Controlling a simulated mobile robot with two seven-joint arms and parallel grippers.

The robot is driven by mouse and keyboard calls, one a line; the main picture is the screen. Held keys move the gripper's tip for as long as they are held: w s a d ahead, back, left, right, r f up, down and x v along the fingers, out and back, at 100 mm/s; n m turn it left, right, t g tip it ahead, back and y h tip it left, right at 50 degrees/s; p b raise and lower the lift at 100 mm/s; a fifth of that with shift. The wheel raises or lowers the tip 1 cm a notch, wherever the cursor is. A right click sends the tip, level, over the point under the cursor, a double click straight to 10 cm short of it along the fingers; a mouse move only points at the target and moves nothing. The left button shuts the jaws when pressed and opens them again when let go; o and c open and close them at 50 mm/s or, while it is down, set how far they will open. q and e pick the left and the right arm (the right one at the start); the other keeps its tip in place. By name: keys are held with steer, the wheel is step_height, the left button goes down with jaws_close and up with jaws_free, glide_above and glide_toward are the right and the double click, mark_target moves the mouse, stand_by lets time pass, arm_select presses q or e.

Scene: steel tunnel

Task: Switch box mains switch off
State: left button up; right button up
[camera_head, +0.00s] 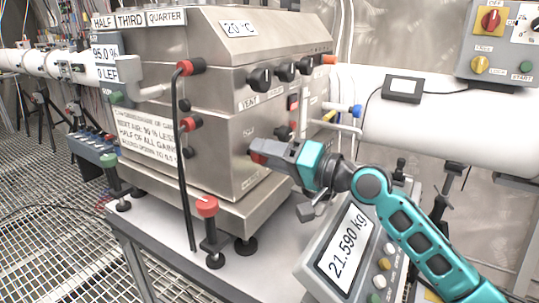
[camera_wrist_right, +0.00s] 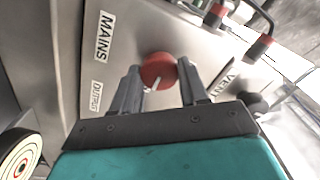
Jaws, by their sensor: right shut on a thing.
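The steel switch box (camera_head: 215,120) stands on a bench in the middle of the head view. My right gripper (camera_head: 264,153) reaches its front face from the right. In the right wrist view a round red knob (camera_wrist_right: 158,69) with a white pointer line sits between the fingers, beside a MAINS label (camera_wrist_right: 105,37). My right gripper (camera_wrist_right: 160,88) is shut on this knob. In the head view the fingers hide most of the knob; only a bit of red (camera_head: 256,158) shows. My left gripper is not in view.
Black knobs (camera_head: 259,79) sit above on the box. A tall black rod with red ends (camera_head: 186,150) stands left of my gripper. A scale display (camera_head: 345,245) reading 21.590 kg lies below my right arm. A grey control panel (camera_head: 505,45) hangs at upper right.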

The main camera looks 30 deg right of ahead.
steer(key=shift+n, duration=0.3)
steer(key=n, duration=1.7)
steer(key=shift+a, duration=0.1)
steer(key=shift+n, duration=0.3)
stand_by(0.4)
